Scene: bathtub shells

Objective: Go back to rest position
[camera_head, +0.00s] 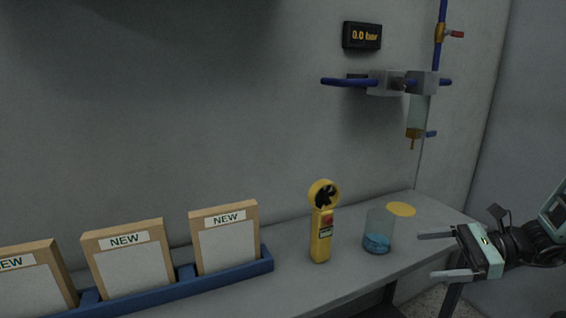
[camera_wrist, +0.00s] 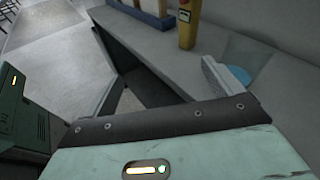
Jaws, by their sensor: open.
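My gripper (camera_head: 447,256) is at the right in the head view, in front of the bench's right end. Its two fingers are spread apart with nothing between them. In the wrist view the gripper body fills the bottom, and one light finger (camera_wrist: 220,80) shows in front of the beaker. The gripper looks clear of the objects on the bench.
The bench (camera_head: 290,290) holds a blue rack (camera_head: 190,286) of "NEW" framed panels (camera_head: 228,240), a yellow handheld meter (camera_head: 321,235), a clear beaker with blue contents (camera_head: 378,232) and a yellow disc (camera_head: 401,209). Blue piping (camera_head: 350,82) and a display (camera_head: 362,36) are on the wall.

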